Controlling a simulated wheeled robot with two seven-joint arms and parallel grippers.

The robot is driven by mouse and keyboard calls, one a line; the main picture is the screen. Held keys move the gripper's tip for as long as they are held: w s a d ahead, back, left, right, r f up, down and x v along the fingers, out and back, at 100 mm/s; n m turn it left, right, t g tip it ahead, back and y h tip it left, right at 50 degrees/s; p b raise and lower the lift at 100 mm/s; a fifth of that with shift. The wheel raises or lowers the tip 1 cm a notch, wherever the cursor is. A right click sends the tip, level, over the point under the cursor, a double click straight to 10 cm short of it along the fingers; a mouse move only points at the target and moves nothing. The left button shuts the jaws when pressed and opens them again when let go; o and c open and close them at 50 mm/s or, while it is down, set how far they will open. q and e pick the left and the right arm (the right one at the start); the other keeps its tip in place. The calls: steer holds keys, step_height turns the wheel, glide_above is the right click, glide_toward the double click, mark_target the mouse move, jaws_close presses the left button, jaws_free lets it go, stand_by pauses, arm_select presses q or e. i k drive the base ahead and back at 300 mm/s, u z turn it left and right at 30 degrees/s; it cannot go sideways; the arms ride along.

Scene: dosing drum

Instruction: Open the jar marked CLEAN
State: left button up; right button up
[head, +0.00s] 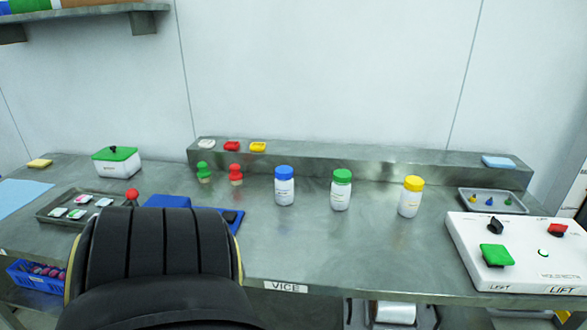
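Three white jars stand upright and apart on the steel bench. One has a blue lid (284,187), one a green lid (341,190) and one a yellow lid (411,197). All three lids are on. Each jar carries small print that is too small to read, so I cannot tell which is marked CLEAN. Neither of my grippers shows in the head view.
A large black ribbed shape (150,265) hides the bench's front left. Behind the jars runs a raised steel ledge (310,158). At right are a white control box (520,255) and a small tray (470,204). The bench before the jars is clear.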

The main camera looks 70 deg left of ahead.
mark_target(340, 194)
steer(key=k, duration=0.5)
steer(key=u, duration=0.75)
